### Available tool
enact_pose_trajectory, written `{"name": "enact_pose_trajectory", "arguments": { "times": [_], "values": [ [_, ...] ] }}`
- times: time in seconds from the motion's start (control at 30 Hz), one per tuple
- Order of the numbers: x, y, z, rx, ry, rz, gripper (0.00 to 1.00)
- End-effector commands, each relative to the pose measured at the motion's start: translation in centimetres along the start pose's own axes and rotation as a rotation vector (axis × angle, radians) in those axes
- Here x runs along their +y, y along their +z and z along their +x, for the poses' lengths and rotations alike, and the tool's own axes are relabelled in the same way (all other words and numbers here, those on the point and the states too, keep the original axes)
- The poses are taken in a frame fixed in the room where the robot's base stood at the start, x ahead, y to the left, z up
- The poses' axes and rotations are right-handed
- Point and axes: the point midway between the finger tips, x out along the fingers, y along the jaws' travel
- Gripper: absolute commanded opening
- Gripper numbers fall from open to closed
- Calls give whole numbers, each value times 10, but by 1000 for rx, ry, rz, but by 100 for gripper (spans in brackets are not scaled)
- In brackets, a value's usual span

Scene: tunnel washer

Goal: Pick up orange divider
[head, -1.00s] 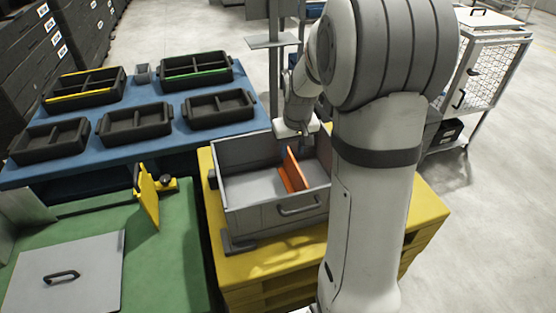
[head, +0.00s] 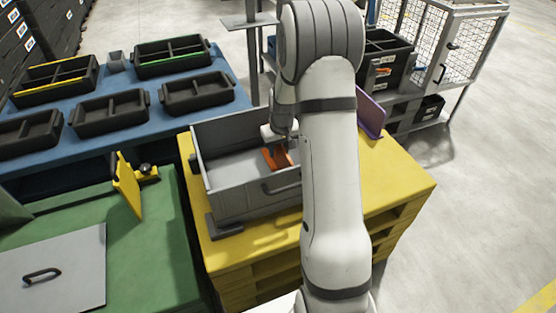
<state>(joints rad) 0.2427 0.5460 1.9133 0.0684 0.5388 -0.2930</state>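The orange divider (head: 277,158) is inside the grey box (head: 232,203), near its right end. It is partly hidden by my arm. My gripper (head: 283,150) is down in the box, right at the divider. Its fingers are too small and too covered to tell whether they are open or shut, or whether they touch the divider. The grey box stands on a yellow pallet-like stand (head: 395,195).
A purple panel (head: 371,117) stands on the yellow stand behind my arm. A blue table (head: 75,150) with several black trays is at the back left. A green table (head: 150,255) with a yellow bracket (head: 128,185) is at left. A wire cage cart (head: 470,45) stands back right.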

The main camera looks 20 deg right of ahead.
Motion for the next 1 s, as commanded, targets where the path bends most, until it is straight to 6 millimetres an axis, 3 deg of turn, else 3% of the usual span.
{"name": "enact_pose_trajectory", "arguments": {
  "times": [0.2,0.6,1.0],
  "values": [
    [0,-1,1,2,0,-1,34],
    [-1,-1,1,1,0,-1,1],
    [-1,-1,0,2,0,-2,0]
  ]
}}
